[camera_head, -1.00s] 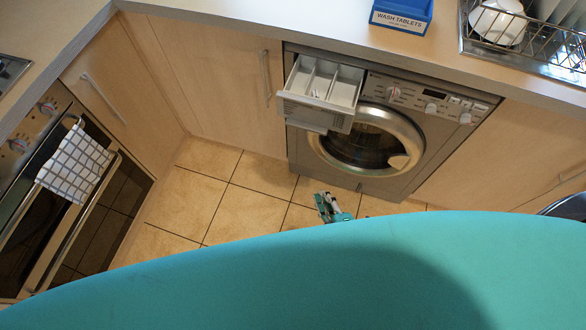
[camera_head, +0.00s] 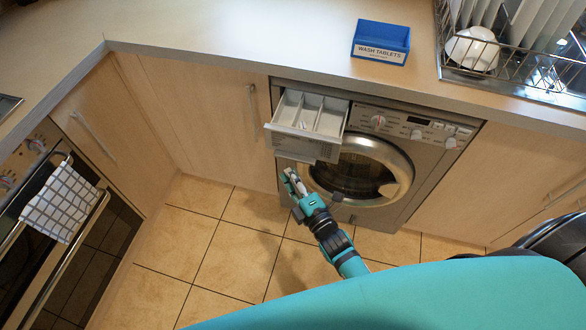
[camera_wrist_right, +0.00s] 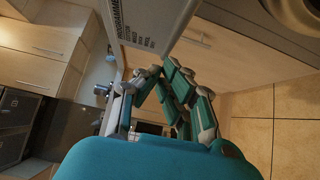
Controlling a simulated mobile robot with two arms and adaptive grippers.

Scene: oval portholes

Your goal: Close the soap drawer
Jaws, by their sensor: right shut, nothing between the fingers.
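The soap drawer (camera_head: 307,145) sticks out from the upper left of the washing machine (camera_head: 430,150), pulled open, with its compartments showing. Its front panel with printed text also shows at the top of the right wrist view (camera_wrist_right: 140,25). My right gripper (camera_head: 289,177) is shut and empty, just below and in front of the drawer front. In the right wrist view its fingers (camera_wrist_right: 160,72) come together close to the drawer's lower edge; I cannot tell whether they touch it. My left gripper is not in view.
The round machine door (camera_head: 400,165) is shut, right of my right gripper. A countertop (camera_head: 250,45) overhangs above, with a blue wash tablets box (camera_head: 381,41) and a dish rack (camera_head: 500,70). An oven with a checked towel (camera_head: 60,203) stands left. The tiled floor (camera_head: 225,255) is clear.

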